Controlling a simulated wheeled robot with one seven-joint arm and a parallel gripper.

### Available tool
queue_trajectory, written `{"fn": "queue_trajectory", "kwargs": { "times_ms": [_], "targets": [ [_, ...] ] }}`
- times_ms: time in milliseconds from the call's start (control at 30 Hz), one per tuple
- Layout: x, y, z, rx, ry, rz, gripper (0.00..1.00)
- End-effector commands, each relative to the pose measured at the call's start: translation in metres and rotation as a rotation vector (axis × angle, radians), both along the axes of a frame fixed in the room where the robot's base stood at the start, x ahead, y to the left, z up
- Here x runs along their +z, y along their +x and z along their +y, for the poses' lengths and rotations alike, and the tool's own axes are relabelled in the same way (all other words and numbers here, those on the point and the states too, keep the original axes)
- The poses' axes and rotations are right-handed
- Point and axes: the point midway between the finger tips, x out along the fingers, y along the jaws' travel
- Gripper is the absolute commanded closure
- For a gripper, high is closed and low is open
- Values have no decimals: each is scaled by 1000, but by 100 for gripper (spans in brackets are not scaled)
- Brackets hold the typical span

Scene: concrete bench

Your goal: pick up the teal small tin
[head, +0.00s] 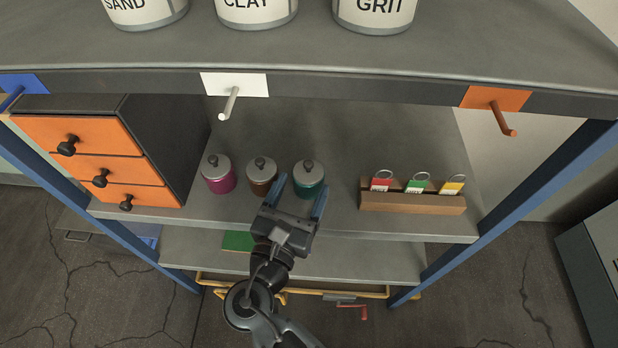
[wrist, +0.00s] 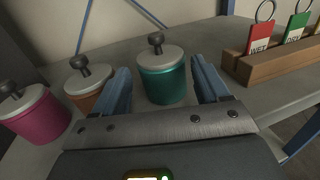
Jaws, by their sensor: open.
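The teal small tin (head: 309,187) stands upright on the middle shelf, with a grey lid and a dark knob. It is the rightmost of three tins. In the wrist view the teal tin (wrist: 162,82) shows between my two blue fingers, a little beyond their tips. My gripper (head: 299,186) is open and empty, pointing at the tin from the front. In the wrist view my gripper (wrist: 161,78) has one finger on each side of the tin's front. Whether either finger touches it I cannot tell.
A brown tin (head: 262,178) stands close left of the teal one, near my left finger, and a magenta tin (head: 218,175) further left. A wooden tag holder (head: 412,200) stands to the right. An orange drawer unit (head: 92,150) is at left. The upper shelf (head: 330,50) overhangs.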

Motion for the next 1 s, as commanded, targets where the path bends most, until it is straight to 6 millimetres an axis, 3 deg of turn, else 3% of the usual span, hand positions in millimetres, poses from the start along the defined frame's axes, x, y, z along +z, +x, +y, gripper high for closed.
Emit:
{"fn": "queue_trajectory", "kwargs": {
  "times_ms": [233, 567, 1000],
  "targets": [
    [0, 33, -11, -2, 0, 0, 26],
    [-1, 38, -12, 0, 1, 1, 26],
    [-1, 37, -13, 0, 0, 1, 69]
  ]
}}
